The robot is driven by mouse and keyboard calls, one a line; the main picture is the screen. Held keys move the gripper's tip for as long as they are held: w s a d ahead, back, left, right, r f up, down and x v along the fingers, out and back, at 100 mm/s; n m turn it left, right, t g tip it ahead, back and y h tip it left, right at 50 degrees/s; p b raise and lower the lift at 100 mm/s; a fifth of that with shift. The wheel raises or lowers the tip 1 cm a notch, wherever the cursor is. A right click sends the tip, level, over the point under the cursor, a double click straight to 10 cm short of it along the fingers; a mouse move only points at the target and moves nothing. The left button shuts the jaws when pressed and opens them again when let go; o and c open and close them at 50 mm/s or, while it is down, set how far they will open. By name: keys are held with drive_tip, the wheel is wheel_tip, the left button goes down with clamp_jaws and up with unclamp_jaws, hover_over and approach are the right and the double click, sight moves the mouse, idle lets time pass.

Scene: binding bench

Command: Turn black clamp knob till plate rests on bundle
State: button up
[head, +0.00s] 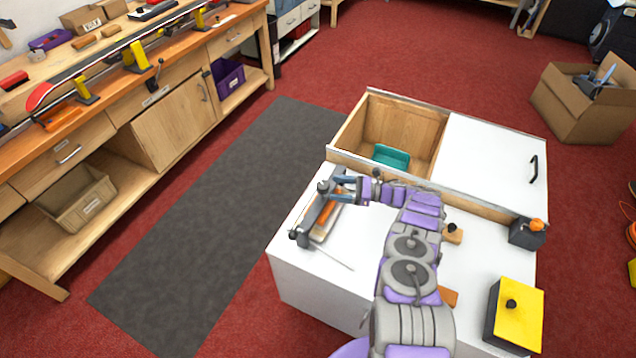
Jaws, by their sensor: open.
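A dark grey clamp (309,218) stands at the left edge of the white bench top. A dark round knob (323,186) sits at its far end, and another dark knob (294,235) shows at its near end. An orange-and-tan bundle (321,228) lies along the clamp's right side. My gripper (335,188) is open, with its fingers pointing left at the far knob. The fingertips are at or very close to this knob; I cannot tell whether they touch it. The clamp plate is too small and partly hidden to tell whether it rests on the bundle.
A thin rod (333,258) lies near the clamp. Behind is an open wooden compartment with a teal tray (391,157). A yellow-topped box (519,312) and a dark box with an orange top (527,233) stand at right. The bench top's front left is mostly clear.

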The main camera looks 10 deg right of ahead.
sight(318, 184)
drive_tip(key=x, duration=0.7)
drive_tip(key=shift+w+a, duration=0.1)
drive_tip(key=shift+a, duration=0.15)
drive_tip(key=c, duration=0.9)
drive_tip(key=shift+c, duration=0.2)
drive_tip(key=shift+r+t+p, duration=0.1)
drive_tip(key=shift+t+p, duration=0.2)
drive_tip(key=shift+p, duration=0.4)
